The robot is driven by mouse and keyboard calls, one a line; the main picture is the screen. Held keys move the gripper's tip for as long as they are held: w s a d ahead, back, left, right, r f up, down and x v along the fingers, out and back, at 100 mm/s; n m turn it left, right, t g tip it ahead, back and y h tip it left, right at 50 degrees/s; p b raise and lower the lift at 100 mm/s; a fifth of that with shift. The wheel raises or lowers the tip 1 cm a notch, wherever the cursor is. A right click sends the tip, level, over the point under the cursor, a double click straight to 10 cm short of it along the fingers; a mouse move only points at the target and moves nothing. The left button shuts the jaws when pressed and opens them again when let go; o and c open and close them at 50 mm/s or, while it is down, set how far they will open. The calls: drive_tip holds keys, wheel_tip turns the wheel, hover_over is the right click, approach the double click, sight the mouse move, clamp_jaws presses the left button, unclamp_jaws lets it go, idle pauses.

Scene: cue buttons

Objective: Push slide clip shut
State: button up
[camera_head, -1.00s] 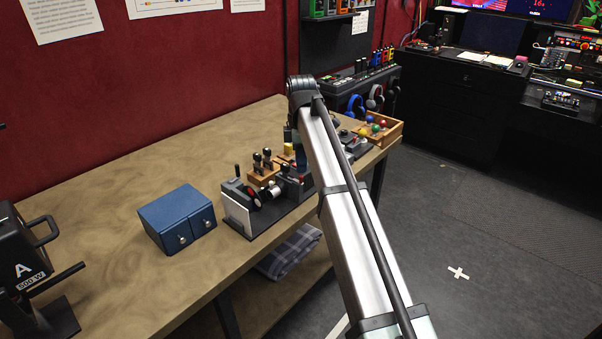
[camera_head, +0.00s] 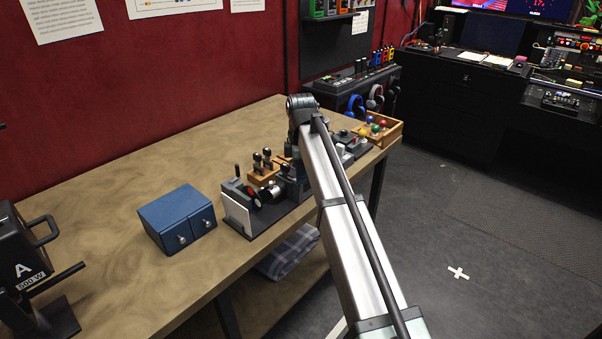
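My arm reaches from the bottom right up to the bench, with its upper joint over the right part of the bench. My gripper is hidden behind this arm, so its fingers cannot be seen. A dark device (camera_head: 252,225) with a white side plate, a red disc and upright levers stands at the bench's front edge, left of my arm. Its right part is covered by the arm. I cannot make out the slide clip in this view.
A blue two-door box (camera_head: 176,219) sits left of the device. A black lamp marked A (camera_head: 22,260) stands at the far left. A wooden tray (camera_head: 393,128) with coloured balls is at the bench's right end. The wooden bench (camera_head: 120,200) is clear behind the blue box.

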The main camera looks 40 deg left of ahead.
clamp_jaws()
drive_tip(key=shift+a, duration=0.95)
drive_tip(key=shift+o, duration=2.2)
unclamp_jaws()
drive_tip(key=shift+d, duration=0.15)
